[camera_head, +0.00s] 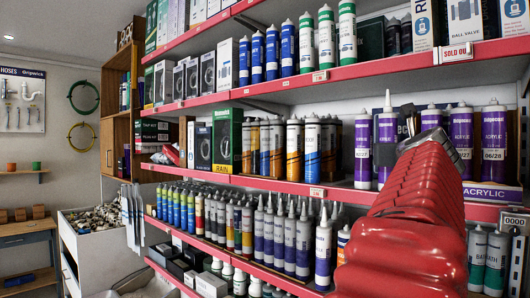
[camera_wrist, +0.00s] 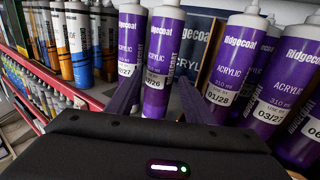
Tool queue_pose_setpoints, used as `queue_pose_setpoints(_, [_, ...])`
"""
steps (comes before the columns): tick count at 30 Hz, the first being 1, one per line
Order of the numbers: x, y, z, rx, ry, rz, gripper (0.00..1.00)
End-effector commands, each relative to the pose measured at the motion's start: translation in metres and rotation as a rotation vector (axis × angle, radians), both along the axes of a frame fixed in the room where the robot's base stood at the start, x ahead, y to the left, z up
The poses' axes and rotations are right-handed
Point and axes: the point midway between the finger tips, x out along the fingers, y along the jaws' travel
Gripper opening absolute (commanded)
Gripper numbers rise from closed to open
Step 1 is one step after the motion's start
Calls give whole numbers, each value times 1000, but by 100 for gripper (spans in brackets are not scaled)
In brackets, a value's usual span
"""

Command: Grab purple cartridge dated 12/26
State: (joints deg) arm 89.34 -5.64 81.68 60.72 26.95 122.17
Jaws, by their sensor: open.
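Several purple-and-white acrylic cartridges stand upright on a shelf. In the wrist view, the cartridge whose date ends in 26 (camera_wrist: 160,48) stands between and ahead of my fingers; the first part of its date is hard to read. A cartridge ending in 27 (camera_wrist: 131,42) stands just left of it, partly behind my left finger. My gripper (camera_wrist: 160,88) is open and empty, its fingers either side of the 26 cartridge's lower part; I cannot tell whether they touch it.
Right of my right finger stand purple cartridges marked 01/28 (camera_wrist: 232,60) and 03/27 (camera_wrist: 282,75). A dark box (camera_wrist: 195,40) stands behind the gap. Orange-and-white tubes (camera_wrist: 75,45) stand at left. The red shelf edge (camera_head: 270,185) runs below; another shelf (camera_head: 400,70) is above.

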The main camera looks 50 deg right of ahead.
Motion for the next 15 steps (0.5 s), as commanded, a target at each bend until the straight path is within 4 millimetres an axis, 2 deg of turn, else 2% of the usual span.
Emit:
queue_pose_setpoints(7, [11,-25,-1,0,1,0,47])
queue_pose_setpoints(15, [12,-28,0,-2,-1,-1,47])
